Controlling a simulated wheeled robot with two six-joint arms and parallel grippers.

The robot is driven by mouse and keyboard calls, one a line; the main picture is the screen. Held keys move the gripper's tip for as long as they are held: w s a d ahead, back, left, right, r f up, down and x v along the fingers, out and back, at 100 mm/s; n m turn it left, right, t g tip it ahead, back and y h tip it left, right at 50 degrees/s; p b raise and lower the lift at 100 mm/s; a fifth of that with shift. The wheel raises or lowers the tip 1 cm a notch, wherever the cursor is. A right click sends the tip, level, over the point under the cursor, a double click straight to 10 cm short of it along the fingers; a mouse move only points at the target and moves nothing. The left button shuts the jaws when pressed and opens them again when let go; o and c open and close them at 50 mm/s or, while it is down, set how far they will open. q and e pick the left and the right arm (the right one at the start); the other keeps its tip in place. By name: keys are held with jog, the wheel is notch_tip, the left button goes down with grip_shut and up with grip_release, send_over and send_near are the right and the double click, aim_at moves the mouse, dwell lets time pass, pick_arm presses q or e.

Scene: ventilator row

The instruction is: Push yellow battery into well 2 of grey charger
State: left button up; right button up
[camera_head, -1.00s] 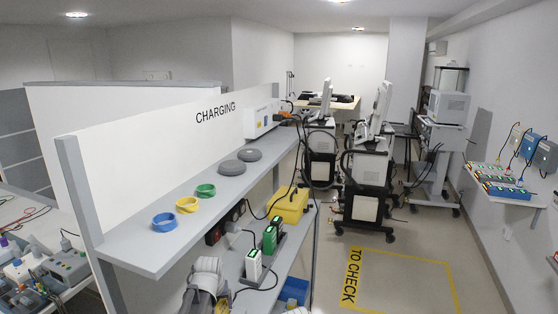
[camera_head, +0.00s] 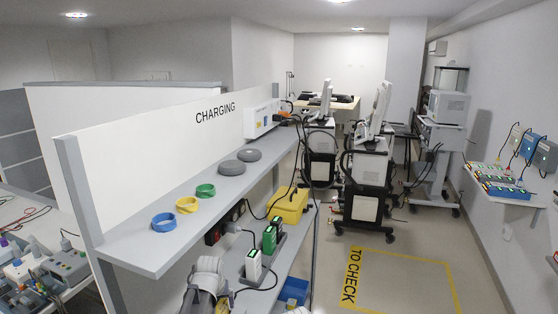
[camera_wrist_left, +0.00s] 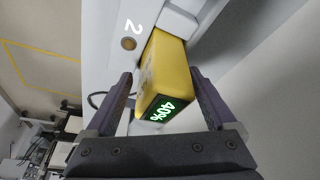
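The yellow battery (camera_wrist_left: 165,70), its lit end reading 40%, stands at a well marked 2 of the grey charger (camera_wrist_left: 100,40) in the left wrist view. Its far end meets the charger and its display end sticks out; how deep it sits is hidden. My left gripper (camera_wrist_left: 160,74) is open, one finger on each side of the battery. A clear gap shows on the left; whether the right finger touches is unclear. In the head view, my left gripper (camera_head: 212,297) is low on the lower shelf, and the battery is hard to make out there. My right gripper is not in view.
A white battery (camera_head: 253,266) and a green battery (camera_head: 270,238) stand nearby on the lower shelf. A yellow case (camera_head: 289,206) lies behind them and a blue bin (camera_head: 293,291) is below. The upper shelf (camera_head: 145,252) overhangs, with coloured rings on it. Black cables run close by.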

aim_at(217, 301)
pick_arm(q)
jog(key=shift+o, duration=0.9)
jog(key=shift+w, duration=0.1)
jog(key=shift+p+v, duration=0.85)
jog(key=shift+v, duration=0.05)
jog(key=p+v, duration=0.3)
jog(key=shift+r, duration=0.3)
jog(key=s+d, duration=0.2)
jog(key=s, duration=1)
jog(key=shift+f, duration=0.2)
jog(key=shift+w, duration=0.15)
